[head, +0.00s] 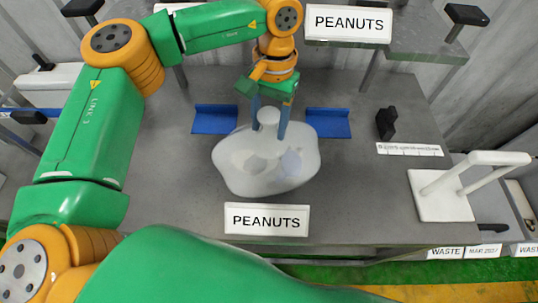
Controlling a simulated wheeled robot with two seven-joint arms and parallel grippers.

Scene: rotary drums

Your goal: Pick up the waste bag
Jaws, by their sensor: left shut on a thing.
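The waste bag (240,170) is a whitish, see-through, rounded bag with a narrow neck at its top. It shows in the middle of the head view, over the grey table (360,205). My left gripper (268,128) comes down from above and is shut on the neck of the bag, with a blue finger on each side. I cannot tell whether the bag's underside touches the table. Faint darker shapes show inside the bag. My right gripper is not in the view.
Two blue brackets (214,119) (328,122) lie behind the bag. A PEANUTS sign (267,219) is in front of it, another (348,23) behind. A black block (386,123), a ruler-like strip (409,149) and a white stand (443,204) are on the right.

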